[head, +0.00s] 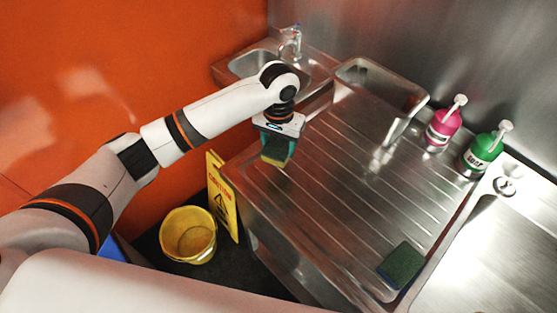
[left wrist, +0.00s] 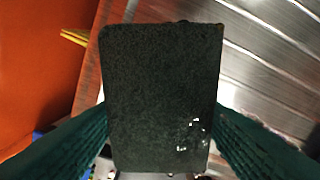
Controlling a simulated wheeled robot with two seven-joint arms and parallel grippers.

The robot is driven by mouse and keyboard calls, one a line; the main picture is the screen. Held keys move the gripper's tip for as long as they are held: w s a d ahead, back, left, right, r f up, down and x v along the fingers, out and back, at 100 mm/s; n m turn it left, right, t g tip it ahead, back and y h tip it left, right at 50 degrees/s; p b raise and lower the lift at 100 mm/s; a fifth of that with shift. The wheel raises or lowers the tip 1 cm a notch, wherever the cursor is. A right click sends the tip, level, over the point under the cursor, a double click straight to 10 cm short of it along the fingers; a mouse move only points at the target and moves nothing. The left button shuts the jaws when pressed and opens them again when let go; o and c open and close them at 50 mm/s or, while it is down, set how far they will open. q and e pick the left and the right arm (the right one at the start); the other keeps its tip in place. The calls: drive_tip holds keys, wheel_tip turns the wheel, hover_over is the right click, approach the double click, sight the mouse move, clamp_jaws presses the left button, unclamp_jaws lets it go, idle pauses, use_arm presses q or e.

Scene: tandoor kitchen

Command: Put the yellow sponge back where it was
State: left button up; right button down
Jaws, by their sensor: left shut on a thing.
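My left gripper (head: 281,140) is over the far left part of the ribbed steel drainboard (head: 330,190). It is shut on a sponge (head: 274,152), gripped by its sides. In the left wrist view the held sponge (left wrist: 160,95) shows a dark green-black scouring face between my two teal fingers, with a few bright specks at its lower right. A little yellow shows at its edge in the head view. I cannot tell whether it touches the drainboard. A second sponge (head: 403,264), green on top, lies at the near right corner of the drainboard. My right gripper is not in view.
A sink basin (head: 372,92) and a tap (head: 292,38) are at the back. A pink bottle (head: 442,128) and a green bottle (head: 482,153) stand along the right wall. A yellow bucket (head: 188,236) and a caution sign (head: 222,200) stand on the floor. The drainboard's middle is clear.

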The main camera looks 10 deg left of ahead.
sight(278, 145)
use_arm(q)
drive_tip(key=shift+f+p, duration=0.55)
drive_tip(key=shift+f, duration=3)
drive_tip(key=shift+f, duration=0.15)
drive_tip(key=o, duration=0.9)
wheel_tip(278, 145, up, 11)
drive_tip(key=shift+b, duration=1.2)
drive_tip(key=shift+r, duration=0.7)
